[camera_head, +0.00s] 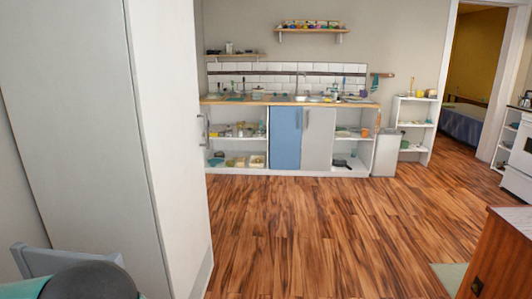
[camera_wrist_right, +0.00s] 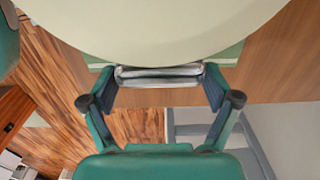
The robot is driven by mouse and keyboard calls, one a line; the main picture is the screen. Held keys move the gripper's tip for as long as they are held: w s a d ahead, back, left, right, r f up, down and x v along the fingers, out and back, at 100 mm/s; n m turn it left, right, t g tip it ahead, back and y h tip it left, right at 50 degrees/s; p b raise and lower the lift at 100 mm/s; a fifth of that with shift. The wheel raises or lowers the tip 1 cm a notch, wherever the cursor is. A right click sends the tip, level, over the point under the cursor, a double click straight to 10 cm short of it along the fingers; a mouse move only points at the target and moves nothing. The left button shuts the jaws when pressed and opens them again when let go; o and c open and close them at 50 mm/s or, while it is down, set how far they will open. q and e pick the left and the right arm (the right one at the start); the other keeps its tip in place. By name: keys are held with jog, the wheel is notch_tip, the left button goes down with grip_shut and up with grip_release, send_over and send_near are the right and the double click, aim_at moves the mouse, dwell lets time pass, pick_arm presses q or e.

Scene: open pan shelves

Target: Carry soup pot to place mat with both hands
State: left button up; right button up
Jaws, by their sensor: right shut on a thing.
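The soup pot (camera_wrist_right: 165,25) shows in the right wrist view as a large pale cream round form across the top, cut off by the frame. Its silver handle (camera_wrist_right: 160,80) points toward my right gripper (camera_wrist_right: 160,74), whose two fingers are shut on it. A pale green flat piece (camera_wrist_right: 231,54), perhaps the place mat, shows beside and behind the handle; whether the pot touches it I cannot tell. My left gripper is not in view; only a green part shows at the wrist view's upper left edge. The head view shows neither pot nor grippers.
A brown wooden surface (camera_wrist_right: 275,65) lies behind the pot. In the head view a tall white cabinet (camera_head: 110,130) fills the left. Open wooden floor (camera_head: 300,230) lies in the middle, a brown cabinet (camera_head: 505,260) at lower right, and a kitchen counter (camera_head: 285,103) with shelves at the back.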

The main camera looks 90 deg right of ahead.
dwell(0.9)
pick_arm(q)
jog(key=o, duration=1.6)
pick_arm(e)
jog(key=shift+s+f, duration=0.1)
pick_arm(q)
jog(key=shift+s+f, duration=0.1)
pick_arm(e)
jog(key=o, duration=1.6)
jog(key=shift+f, duration=0.1)
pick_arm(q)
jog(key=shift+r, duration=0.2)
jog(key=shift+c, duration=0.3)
pick_arm(e)
jog(key=shift+r, duration=0.3)
jog(key=shift+c, duration=0.3)
pick_arm(q)
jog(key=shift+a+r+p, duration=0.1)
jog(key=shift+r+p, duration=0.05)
jog(key=shift+p, duration=0.15)
pick_arm(e)
jog(key=shift+r, duration=0.15)
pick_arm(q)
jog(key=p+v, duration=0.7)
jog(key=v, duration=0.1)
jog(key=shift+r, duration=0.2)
pick_arm(e)
jog(key=shift+r, duration=3.65)
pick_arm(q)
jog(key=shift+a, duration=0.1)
